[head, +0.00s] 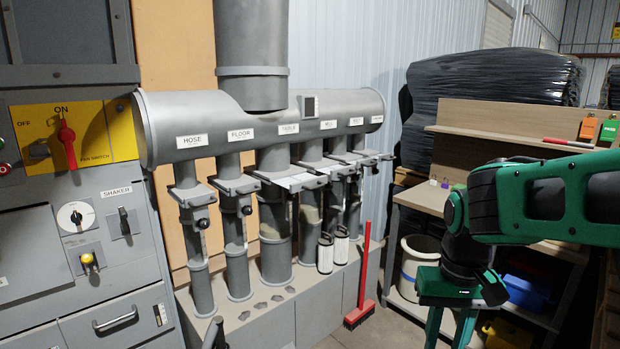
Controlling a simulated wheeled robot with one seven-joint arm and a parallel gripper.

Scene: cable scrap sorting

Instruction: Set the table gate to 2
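The table gate (291,178) is a flat slide plate with a pale strip, set across the third grey pipe from the left. The label above it on the duct reads TABLE (289,129). The plate sticks out toward the front right; its setting marks are too small to read. My gripper (449,332) is at the lower right, well apart from the gates, with its green fingers pointing down. The fingers stand apart with nothing visible between them; their tips are cut off by the bottom edge.
Similar gates cross neighbouring pipes, including hose (188,197) and floor (237,184). Two pale canisters (325,254) and a red broom (361,300) stand nearby. The switch cabinet (98,230) is at left, a workbench (420,195) with a white bucket (417,268) at right.

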